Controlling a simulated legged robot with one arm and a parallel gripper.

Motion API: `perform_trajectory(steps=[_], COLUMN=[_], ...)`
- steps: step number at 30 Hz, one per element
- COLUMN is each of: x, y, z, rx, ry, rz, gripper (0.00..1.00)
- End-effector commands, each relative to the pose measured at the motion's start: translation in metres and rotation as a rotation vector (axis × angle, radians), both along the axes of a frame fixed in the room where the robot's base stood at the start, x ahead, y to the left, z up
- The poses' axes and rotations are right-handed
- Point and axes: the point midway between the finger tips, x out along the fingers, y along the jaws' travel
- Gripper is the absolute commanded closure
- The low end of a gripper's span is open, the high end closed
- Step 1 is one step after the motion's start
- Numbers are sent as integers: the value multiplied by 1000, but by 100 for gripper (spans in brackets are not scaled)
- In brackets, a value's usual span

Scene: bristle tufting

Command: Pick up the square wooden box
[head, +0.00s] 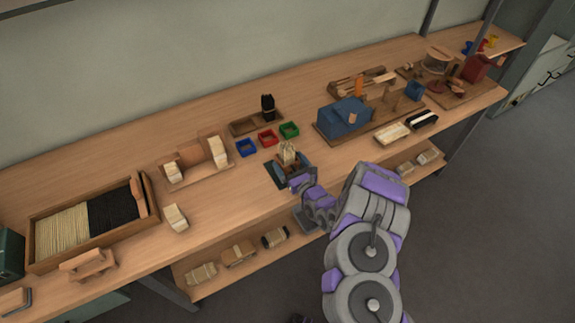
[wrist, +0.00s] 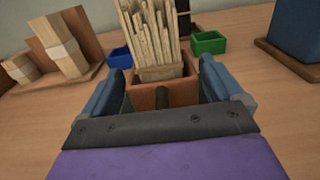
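The square wooden box (wrist: 163,96) is reddish brown and holds a bundle of pale upright sticks (wrist: 150,40). In the wrist view it sits between the two fingers of my gripper (wrist: 162,85), which are spread wide on its left and right. Narrow gaps seem to show beside the box, but contact is hard to judge. In the head view, the sticks (head: 288,152) rise just beyond my gripper (head: 295,178), over a dark mat (head: 273,178) near the bench's front edge. My gripper hides most of the box there.
Small blue (head: 245,148), red (head: 267,137) and green (head: 289,130) bins stand behind. A blue block-like machine (head: 343,117) is to the right. A wooden holder with pale blocks (head: 200,172) is to the left. Bare bench top lies left of the mat.

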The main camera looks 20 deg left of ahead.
Motion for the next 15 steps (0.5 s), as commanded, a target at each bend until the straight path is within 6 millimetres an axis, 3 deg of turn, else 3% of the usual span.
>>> perform_trajectory(steps=[2,15], x=[0,0], y=[0,-2], z=[0,1], rx=[0,2], ry=[0,-1], rz=[0,0], gripper=[14,56])
